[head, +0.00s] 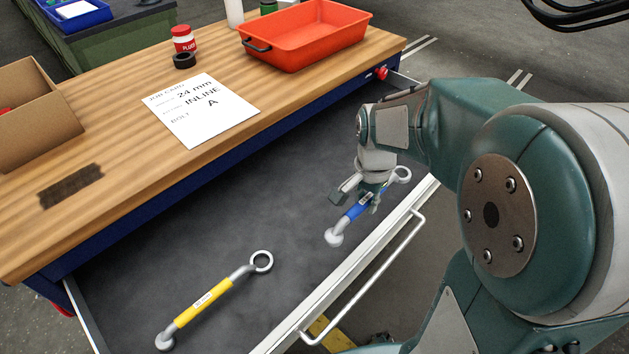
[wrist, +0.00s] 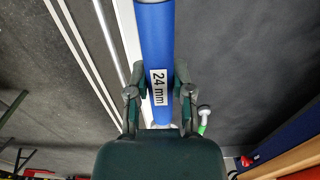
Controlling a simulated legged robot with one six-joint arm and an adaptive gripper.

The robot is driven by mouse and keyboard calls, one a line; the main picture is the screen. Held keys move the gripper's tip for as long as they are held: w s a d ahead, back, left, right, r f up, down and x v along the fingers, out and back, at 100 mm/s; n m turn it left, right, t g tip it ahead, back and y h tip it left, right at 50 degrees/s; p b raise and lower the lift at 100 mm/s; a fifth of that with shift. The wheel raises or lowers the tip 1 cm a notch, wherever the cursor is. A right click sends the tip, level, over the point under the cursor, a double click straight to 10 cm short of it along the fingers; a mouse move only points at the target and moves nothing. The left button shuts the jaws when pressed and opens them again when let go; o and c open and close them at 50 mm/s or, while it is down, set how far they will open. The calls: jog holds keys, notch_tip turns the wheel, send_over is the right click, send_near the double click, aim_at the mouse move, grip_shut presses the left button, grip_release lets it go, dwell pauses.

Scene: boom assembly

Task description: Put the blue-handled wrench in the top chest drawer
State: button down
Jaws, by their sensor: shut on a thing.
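The blue-handled wrench (head: 355,212) shows in the head view over the right part of the open drawer, near its front edge. My gripper (head: 356,195) is shut on its handle. In the wrist view the blue handle (wrist: 154,40), labelled 24 mm, runs between the two fingers of my gripper (wrist: 160,90). The top chest drawer (head: 190,215) is pulled out, with a dark grey floor. I cannot tell whether the wrench touches that floor. My gripper hides part of the handle.
A yellow-handled wrench (head: 203,301) lies in the drawer's left part. A green-handled item (wrist: 203,121) shows in the wrist view. The drawer's pull bar (head: 365,280) runs along its front. The wooden top (head: 120,150) holds a job card (head: 203,110) and red tray (head: 305,38).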

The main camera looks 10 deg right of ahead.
jog(key=w+a+f, duration=0.3)
jog(key=w+f, duration=0.1)
jog(key=w, duration=0.4)
send_over(327, 207)
notch_tip(327, 207, down, 5)
jog(key=shift+f, duration=1.7)
jog(key=c, duration=0.5)
grip_release()
jog(key=shift+f, duration=0.1)
